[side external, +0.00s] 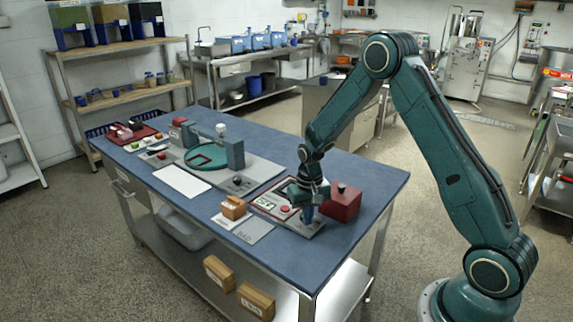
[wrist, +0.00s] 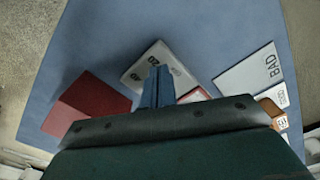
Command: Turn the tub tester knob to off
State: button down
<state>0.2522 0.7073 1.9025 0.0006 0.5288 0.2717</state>
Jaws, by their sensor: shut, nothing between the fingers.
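The tub tester (side external: 263,207) is a low light-grey unit with a display and a red button (side external: 285,209) on the blue table. Its grey end plate (wrist: 137,77) shows in the wrist view with small dark markings that I cannot read. My gripper (side external: 308,216) is shut and empty, pointing down over the right end of the tester. Its blue fingertips (wrist: 157,70) overlap the plate in the wrist view. I cannot make out the knob or its setting; the fingers cover that area. Whether the fingertips touch anything is unclear.
A dark red box (side external: 343,205) with a black top piece stands close right of my gripper. A "BAD" card (side external: 247,231) and an orange-brown block (side external: 233,208) lie left of the tester. A grey machine with a green disc (side external: 207,170) stands further left.

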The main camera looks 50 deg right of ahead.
notch_tip(320, 180, up, 6)
dwell(1.0)
jog(key=shift+s+a+r, duration=0.1)
jog(key=s+a+r+n+t, duration=0.1)
jog(key=s+a+r, duration=0.2)
jog(key=s+r, duration=0.35)
jog(key=s+a+r+n+t, duration=0.2)
jog(key=s+a+r, duration=0.15)
jog(key=r, duration=0.65)
jog(key=s+a+r+n+t, duration=0.1)
jog(key=s+a+r, duration=0.1)
jog(key=s, duration=0.5)
jog(key=s+a+r+n+t, duration=0.1)
jog(key=s+a+r+n, duration=0.1)
jog(key=s, duration=0.6)
jog(key=shift+a+r+t, duration=0.2)
jog(key=shift+r+t, duration=0.1)
jog(key=shift+r, duration=0.35)
